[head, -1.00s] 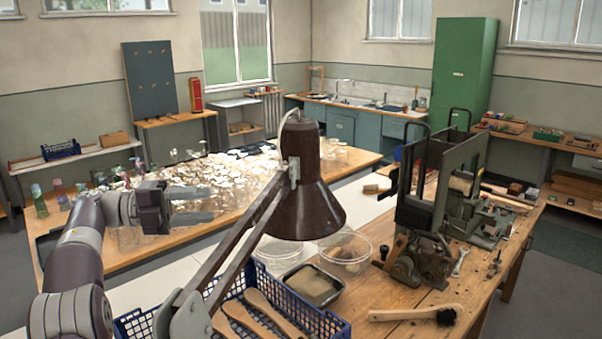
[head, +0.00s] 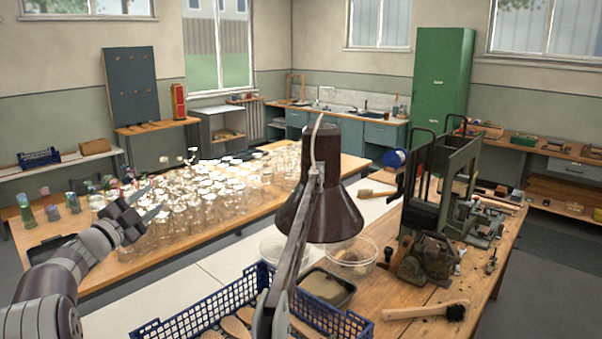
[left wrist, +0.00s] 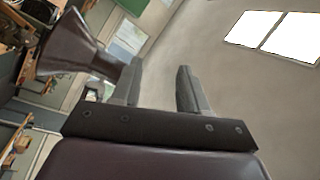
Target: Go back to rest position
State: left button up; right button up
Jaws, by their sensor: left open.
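My left gripper (head: 150,204) is raised at the left of the head view, in front of the table of glass jars. Its two fingers are apart with nothing between them. In the left wrist view the open fingers (left wrist: 158,90) point toward a bare wall and a window. My right gripper is in neither view.
A dark lamp (head: 325,195) stands close in front, its shade also showing in the left wrist view (left wrist: 75,45). A blue crate (head: 215,308) with wooden pieces, a brush (head: 425,311) and a machine (head: 428,258) are on the workbench. Glass jars (head: 215,200) crowd the left table.

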pick_arm(q)
notch_tip(320, 180, down, 10)
jog(key=s+a+n+g+y, duration=0.2)
jog(key=a+n+g+y, duration=0.1)
jog(key=n+y, duration=0.6)
jog(key=s+d+f+n+g+y, duration=0.1)
jog(key=s+d+f+n+g, duration=0.15)
jog(key=s+f, duration=0.35)
jog(key=s+d+f+n+g, duration=0.2)
jog(key=s+f+n+g, duration=0.15)
jog(key=s+f, duration=0.2)
jog(key=s+d+f+g+h, duration=0.1)
jog(key=s+d+g, duration=0.1)
jog(key=s+d, duration=0.3)
jog(key=s+d+f+g, duration=0.2)
jog(key=s+d, duration=0.3)
jog(key=s, duration=0.8)
jog(key=s+d+f+n+g+h, duration=0.1)
jog(key=s+d+g, duration=0.3)
jog(key=s, duration=0.5)
jog(key=shift+s+d+f+h, duration=0.3)
jog(key=shift+d+f, duration=0.45)
jog(key=shift+d, duration=0.15)
jog(key=shift+w, duration=0.1)
